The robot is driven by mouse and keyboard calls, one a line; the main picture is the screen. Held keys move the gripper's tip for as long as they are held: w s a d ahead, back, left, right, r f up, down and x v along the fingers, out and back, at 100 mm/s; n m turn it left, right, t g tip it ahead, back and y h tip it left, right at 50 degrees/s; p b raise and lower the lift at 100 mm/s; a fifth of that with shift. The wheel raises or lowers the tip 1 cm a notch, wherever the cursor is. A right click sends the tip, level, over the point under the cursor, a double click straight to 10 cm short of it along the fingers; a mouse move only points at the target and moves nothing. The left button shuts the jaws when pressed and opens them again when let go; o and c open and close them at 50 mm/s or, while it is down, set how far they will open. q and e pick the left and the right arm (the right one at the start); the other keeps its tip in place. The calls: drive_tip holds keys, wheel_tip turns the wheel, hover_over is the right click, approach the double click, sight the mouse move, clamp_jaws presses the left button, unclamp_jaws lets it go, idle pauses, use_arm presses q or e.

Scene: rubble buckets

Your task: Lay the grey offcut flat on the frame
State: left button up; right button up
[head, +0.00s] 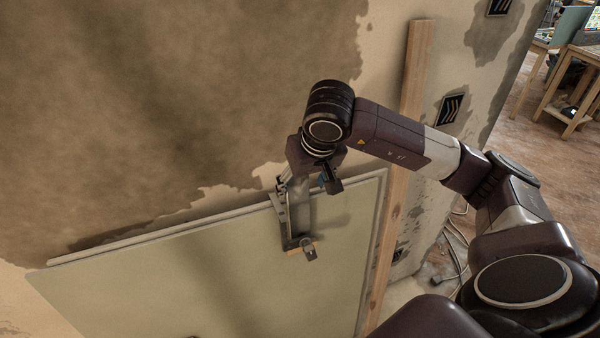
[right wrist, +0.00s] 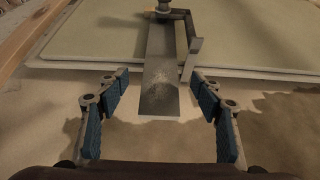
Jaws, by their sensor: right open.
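My right gripper (head: 303,183) is over the strip's upper end. In the right wrist view its open fingers (right wrist: 160,80) stand on either side of the strip, with gaps on both sides. I cannot tell which part is the frame. My left gripper is not in view.
The boards lean against a patchy plaster wall (head: 150,110). A wooden upright (head: 412,90) stands just right of them. My right arm reaches in from the right. Cables (head: 455,250) lie near the wall's foot. A wooden workbench (head: 575,75) stands far off at the right.

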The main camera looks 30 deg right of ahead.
sight(299, 193)
drive_tip(key=p+x, duration=0.1)
drive_tip(key=x, duration=0.3)
drive_tip(key=shift+w+f, duration=0.35)
drive_tip(key=shift+f, duration=0.2)
drive_tip(key=c, duration=1.2)
drive_tip(key=o, duration=0.6)
drive_tip(key=shift+c, duration=0.2)
drive_tip(key=c, duration=0.7)
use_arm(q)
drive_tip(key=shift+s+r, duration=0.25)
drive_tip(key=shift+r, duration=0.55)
use_arm(e)
drive_tip(key=shift+r, duration=0.15)
drive_tip(key=shift+c, duration=0.2)
